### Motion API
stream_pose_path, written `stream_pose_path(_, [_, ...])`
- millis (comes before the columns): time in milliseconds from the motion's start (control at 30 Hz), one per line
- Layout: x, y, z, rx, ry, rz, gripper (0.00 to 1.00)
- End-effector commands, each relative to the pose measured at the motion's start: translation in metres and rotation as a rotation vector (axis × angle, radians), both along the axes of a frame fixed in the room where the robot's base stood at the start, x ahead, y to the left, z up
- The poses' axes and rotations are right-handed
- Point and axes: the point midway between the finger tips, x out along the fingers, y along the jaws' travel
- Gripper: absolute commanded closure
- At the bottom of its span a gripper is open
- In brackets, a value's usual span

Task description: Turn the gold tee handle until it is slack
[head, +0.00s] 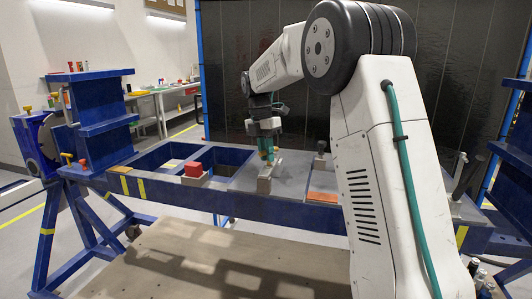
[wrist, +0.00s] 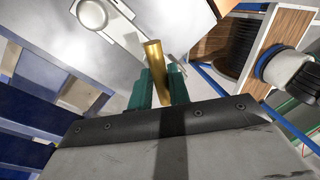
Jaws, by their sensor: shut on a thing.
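The gold tee handle (wrist: 154,56) shows in the wrist view as a smooth gold bar standing out between the two teal fingers of my gripper (wrist: 158,80). The fingers close on it from both sides, and its lower part is hidden between them. The handle is too small and covered to make out clearly there. Whether it is tight or slack cannot be told.
A red block (head: 193,169) sits left of my gripper on the blue frame (head: 160,195). A small dark-topped clamp (head: 320,160) and an orange-brown plate (head: 322,197) are to the right. A stepped blue upright (head: 103,115) stands at the left end. Open bays lie in the frame's left half.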

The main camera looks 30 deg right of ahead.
Motion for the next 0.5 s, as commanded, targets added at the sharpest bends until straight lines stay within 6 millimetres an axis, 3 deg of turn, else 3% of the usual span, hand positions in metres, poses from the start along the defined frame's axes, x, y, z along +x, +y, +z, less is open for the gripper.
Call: stream_pose_path(500, [0.0007,0.0004,0.0018,-0.002,-0.008,0.108,1.0])
